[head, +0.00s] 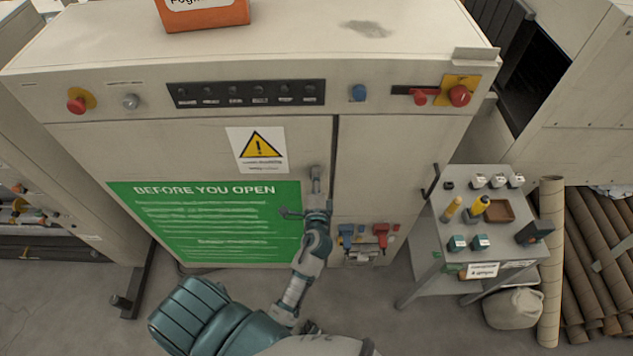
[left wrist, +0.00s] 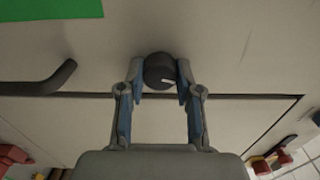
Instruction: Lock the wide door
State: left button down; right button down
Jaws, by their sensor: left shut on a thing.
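The wide door (head: 90,142) is the left, broad panel of the cabinet, bearing a green sign and a warning label. It looks closed against the narrow panel at the seam. My left gripper (head: 316,185) is at the wide door's right edge, beside the seam. In the left wrist view its fingers (left wrist: 160,78) close from both sides on a dark round knob (left wrist: 158,66) with a short white mark. The knob is hidden behind the gripper in the head view. A dark door handle (left wrist: 42,82) is near the knob, apart from the fingers. My right gripper is not in view.
The narrow panel (head: 385,160) is right of the seam. A grey side table (head: 425,225) with small tools stands at the right, near cardboard tubes (head: 590,250). The floor in front is partly clear.

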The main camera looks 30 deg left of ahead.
pick_arm(q)
jog(key=shift+f+n+b, duration=0.25)
jog(key=shift+n+b, duration=0.45)
jog(key=shift+n, duration=0.9)
jog(key=c, duration=0.8)
grip_release()
jog(key=shift+r, duration=0.1)
jog(key=shift+r, duration=0.1)
